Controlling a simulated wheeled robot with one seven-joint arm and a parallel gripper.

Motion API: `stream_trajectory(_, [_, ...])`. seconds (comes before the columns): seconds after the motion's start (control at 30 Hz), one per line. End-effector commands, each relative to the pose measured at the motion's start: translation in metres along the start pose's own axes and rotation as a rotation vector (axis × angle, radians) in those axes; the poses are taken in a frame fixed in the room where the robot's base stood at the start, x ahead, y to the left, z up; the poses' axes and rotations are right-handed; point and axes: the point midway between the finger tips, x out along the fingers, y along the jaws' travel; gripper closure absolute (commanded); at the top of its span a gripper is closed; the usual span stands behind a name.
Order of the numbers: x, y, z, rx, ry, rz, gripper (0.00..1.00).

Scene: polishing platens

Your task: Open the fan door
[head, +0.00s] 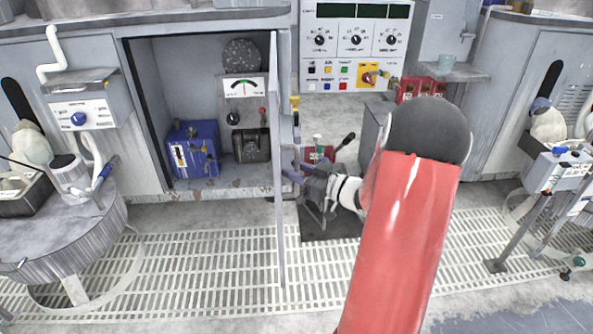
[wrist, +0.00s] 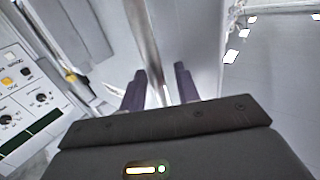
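The grey fan door (head: 278,215) stands swung out from the left cabinet, seen nearly edge-on in the head view. The cabinet's inside is exposed, with a dark round fan grille (head: 242,53) on its back wall. My gripper (head: 293,172) is at the right face of the door, near mid-height. In the wrist view my gripper (wrist: 160,88) has its two dark fingers apart, with a pale upright bar or door edge (wrist: 143,40) running between them. I cannot tell whether either finger touches it. My arm hides part of the area right of the door.
A blue box (head: 193,150) and a gauge panel (head: 244,90) are inside the cabinet. A control panel (head: 353,45) with dials is behind, right of the door. A platen table (head: 70,235) stands at left. The grated floor (head: 200,265) before the cabinet is clear.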

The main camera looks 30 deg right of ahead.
Motion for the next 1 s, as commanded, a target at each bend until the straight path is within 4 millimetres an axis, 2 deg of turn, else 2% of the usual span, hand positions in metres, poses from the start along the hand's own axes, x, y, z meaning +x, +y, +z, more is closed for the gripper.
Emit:
stream_trajectory(0.17, [-0.001, 0.001, -0.001, -0.002, 0.001, 0.001, 0.68])
stream_trajectory(0.27, [-0.009, 0.001, 0.000, -0.003, 0.000, 0.002, 0.68])
stream_trajectory(0.5, [-0.050, 0.001, 0.000, -0.002, 0.000, 0.005, 0.68])
stream_trajectory(0.7, [-0.074, 0.000, 0.000, -0.001, 0.000, 0.001, 0.68])
stream_trajectory(1.0, [-0.078, 0.000, 0.000, 0.000, 0.000, 0.000, 0.68])
